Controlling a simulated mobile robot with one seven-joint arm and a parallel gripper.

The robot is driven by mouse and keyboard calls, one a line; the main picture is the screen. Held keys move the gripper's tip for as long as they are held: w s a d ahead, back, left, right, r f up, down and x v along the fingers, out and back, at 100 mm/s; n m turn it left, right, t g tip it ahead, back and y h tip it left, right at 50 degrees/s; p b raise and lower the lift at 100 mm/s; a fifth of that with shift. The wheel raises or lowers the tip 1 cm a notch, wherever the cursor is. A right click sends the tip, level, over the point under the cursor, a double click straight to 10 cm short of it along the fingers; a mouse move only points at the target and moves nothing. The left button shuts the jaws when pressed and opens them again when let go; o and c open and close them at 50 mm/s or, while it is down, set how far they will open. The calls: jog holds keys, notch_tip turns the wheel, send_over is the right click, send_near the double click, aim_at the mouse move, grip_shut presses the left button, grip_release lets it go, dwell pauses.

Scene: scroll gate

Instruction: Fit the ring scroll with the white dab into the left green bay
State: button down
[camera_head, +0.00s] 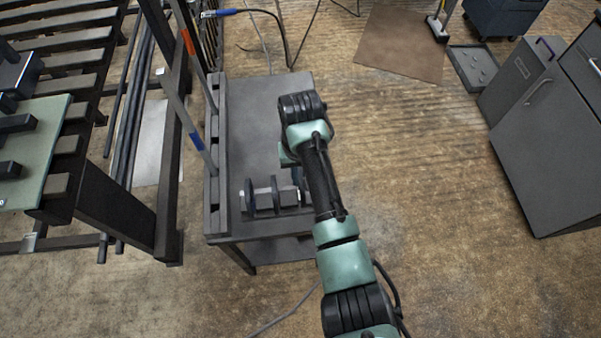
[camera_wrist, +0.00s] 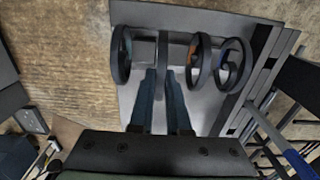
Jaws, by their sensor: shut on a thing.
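A dark ring scroll (camera_head: 263,196), a grey bar with upright rings along it, is at the front of the small grey table. It also shows in the wrist view (camera_wrist: 121,56). My gripper (camera_wrist: 166,80) has its two fingers close together on the scroll's middle part, between the outer rings. In the head view my arm hides the fingers and the scroll's right end. A small pale spot shows at the scroll's left end; I cannot tell if it is the white dab. A pale green board (camera_head: 45,150) with dark blocks is at the far left; I cannot tell its bays apart.
The grey table (camera_head: 250,120) is bare behind the scroll, with a slotted dark rail (camera_head: 216,160) along its left edge. Grey cabinets (camera_head: 550,140) stand right; floor between is open.

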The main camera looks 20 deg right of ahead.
jog(key=shift+r+p, duration=4.25)
jog(key=shift+r, duration=0.1)
jog(key=shift+f, duration=0.1)
